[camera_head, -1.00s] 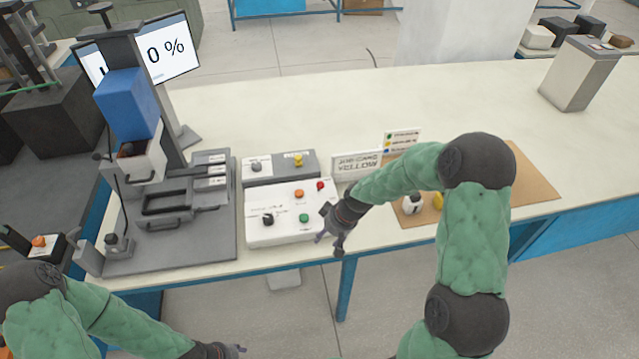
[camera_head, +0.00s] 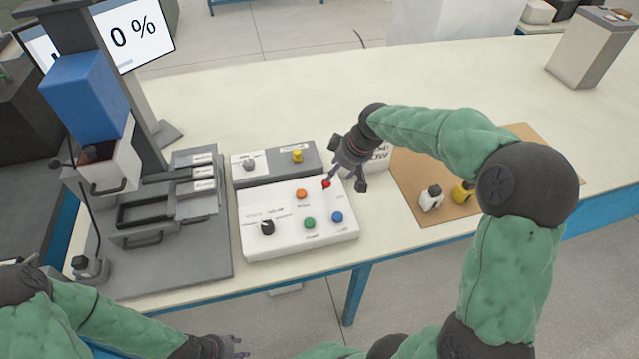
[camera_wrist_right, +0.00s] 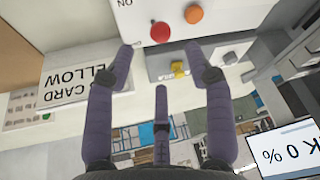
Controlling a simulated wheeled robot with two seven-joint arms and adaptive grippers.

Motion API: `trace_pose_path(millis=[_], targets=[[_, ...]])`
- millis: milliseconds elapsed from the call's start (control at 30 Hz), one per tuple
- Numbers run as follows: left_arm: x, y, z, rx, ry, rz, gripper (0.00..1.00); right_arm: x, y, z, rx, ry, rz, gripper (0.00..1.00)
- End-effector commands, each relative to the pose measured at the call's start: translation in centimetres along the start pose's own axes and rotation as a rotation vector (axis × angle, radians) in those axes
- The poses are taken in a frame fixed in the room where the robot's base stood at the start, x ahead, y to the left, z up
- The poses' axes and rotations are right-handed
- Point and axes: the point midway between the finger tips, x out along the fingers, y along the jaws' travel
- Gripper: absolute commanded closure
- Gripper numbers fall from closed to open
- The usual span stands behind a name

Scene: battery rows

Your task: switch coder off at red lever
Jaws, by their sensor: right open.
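The white control box (camera_head: 275,240) stands near the table's front edge, with a red lever (camera_head: 326,184) at its upper right. The red lever also shows in the wrist view (camera_wrist_right: 160,32), just beyond the fingertips. My right gripper (camera_head: 345,186) is open and empty at the box's upper right corner, with one finger close to the red lever. In the wrist view its purple fingers (camera_wrist_right: 160,55) are spread either side of the lever's line; I cannot tell whether any touches. My left gripper (camera_head: 238,349) is low at the front, away from the box.
The box also has orange (camera_head: 301,194), green (camera_head: 309,223) and blue (camera_head: 337,217) buttons and a black knob (camera_head: 267,228). A grey switch box (camera_head: 275,160) stands behind. A press machine (camera_head: 170,255) is left; a brown mat (camera_head: 407,184) with small bottles is right.

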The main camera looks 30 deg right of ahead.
Motion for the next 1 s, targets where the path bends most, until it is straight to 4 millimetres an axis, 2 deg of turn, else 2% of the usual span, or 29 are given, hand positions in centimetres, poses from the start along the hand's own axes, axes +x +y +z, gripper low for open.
trace_pose_path(millis=[33, 267, 700, 1000], targets=[[0.6, -0.2, 0.0, 0.000, 0.000, 0.000, 0.60, 0.4, 0.1, 0.2, -0.001, 0.001, 0.001, 0.46], [0.9, -0.3, 0.0, 0.000, 0.000, 0.000, 0.60, 1.6, 0.1, 0.2, -0.002, 0.000, 0.000, 0.46], [2.8, -1.0, -0.1, 0.000, 0.000, 0.000, 0.60, 9.0, 0.0, 0.3, -0.002, -0.001, 0.000, 0.46], [3.3, -1.2, -0.1, 0.000, 0.000, 0.000, 0.60, 11.1, 0.1, 0.1, -0.001, 0.001, 0.001, 0.46]])
